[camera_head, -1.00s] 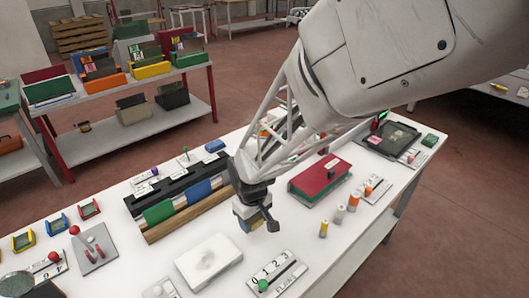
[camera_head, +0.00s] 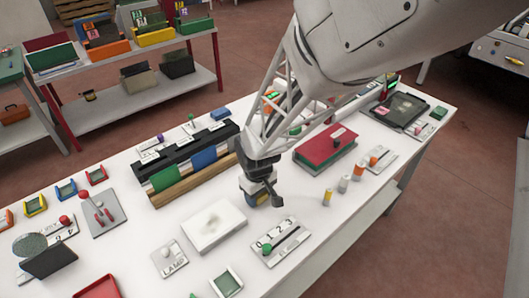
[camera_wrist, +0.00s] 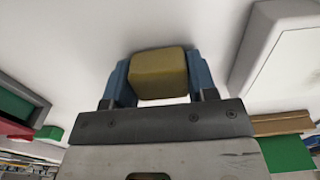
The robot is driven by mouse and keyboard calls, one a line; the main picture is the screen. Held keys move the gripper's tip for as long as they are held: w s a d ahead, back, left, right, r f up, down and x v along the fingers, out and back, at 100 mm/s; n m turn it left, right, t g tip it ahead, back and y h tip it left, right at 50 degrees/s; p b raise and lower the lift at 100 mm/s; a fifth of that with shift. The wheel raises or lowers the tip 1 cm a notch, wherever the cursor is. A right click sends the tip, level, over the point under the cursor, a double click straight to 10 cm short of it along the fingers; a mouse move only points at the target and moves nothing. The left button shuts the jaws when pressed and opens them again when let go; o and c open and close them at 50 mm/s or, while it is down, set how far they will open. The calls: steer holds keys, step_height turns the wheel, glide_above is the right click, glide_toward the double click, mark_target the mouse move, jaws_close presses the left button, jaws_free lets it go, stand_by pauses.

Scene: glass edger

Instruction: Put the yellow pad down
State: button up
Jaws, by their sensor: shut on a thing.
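The yellow pad (camera_wrist: 160,75) is a small block with rounded edges. It sits between the two blue fingers of my gripper (camera_wrist: 163,82) in the wrist view, and the fingers are shut on it. In the head view my gripper (camera_head: 258,194) points down low over the white table (camera_head: 310,210), between the white block and the red box. The pad is mostly hidden there by the gripper. I cannot tell if it touches the table.
The white block (camera_head: 215,226) lies left of my gripper. The black rack (camera_head: 190,160) with green and blue pieces is behind it. The red box (camera_head: 325,146) is to the right. A 0-1-2-3 slider plate (camera_head: 281,243) lies in front. Small cylinders (camera_head: 344,184) stand at right.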

steer(key=shift+f, duration=0.15)
steer(key=o, duration=1)
step_height(320, 180, up, 12)
steer(key=shift+r, duration=0.15)
stand_by(0.3)
steer(key=shift+d, duration=0.1)
